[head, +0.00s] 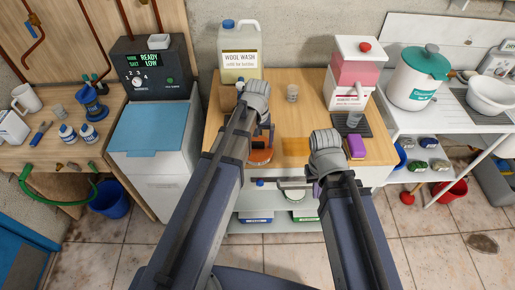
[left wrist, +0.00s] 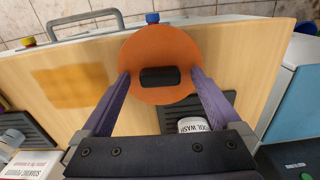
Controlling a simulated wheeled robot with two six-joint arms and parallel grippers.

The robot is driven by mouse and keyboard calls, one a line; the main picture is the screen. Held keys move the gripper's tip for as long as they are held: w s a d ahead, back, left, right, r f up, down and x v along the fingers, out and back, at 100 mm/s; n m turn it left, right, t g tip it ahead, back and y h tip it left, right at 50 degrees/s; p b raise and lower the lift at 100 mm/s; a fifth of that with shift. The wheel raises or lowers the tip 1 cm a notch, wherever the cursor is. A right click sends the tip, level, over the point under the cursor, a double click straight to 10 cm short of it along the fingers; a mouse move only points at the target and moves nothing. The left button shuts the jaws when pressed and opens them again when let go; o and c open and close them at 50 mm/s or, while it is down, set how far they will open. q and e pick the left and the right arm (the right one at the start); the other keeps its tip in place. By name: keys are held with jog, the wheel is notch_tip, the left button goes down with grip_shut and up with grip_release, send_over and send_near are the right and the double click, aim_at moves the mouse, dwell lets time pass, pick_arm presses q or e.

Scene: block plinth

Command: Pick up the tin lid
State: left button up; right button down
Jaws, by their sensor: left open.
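The tin lid (head: 260,155) is a flat orange disc lying on the wooden counter, partly hidden by my left arm in the head view. In the left wrist view the lid (left wrist: 160,50) shows a black bar handle (left wrist: 159,76) across its middle. My left gripper (left wrist: 160,82) is open, with one purple finger on each side of the handle and gaps between them and it. The fingertips overlap the disc in the picture; I cannot tell whether they touch it. My right gripper (head: 315,187) is low by the counter's front edge, mostly hidden behind its own wrist.
A pink and white dispenser (head: 355,70) and a purple sponge (head: 356,146) are on the right. A darker square patch (head: 296,146) of counter beside the lid is bare.

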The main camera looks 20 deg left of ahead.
aim_at(258, 142)
pick_arm(q)
jog(key=c, duration=1.4)
jog(key=shift+c, duration=0.2)
jog(key=shift+r, duration=0.1)
notch_tip(258, 142, up, 6)
jog(key=p, duration=0.6)
jog(key=shift+r+p, duration=0.25)
jog(key=shift+p, duration=0.1)
jog(key=shift+r, duration=0.1)
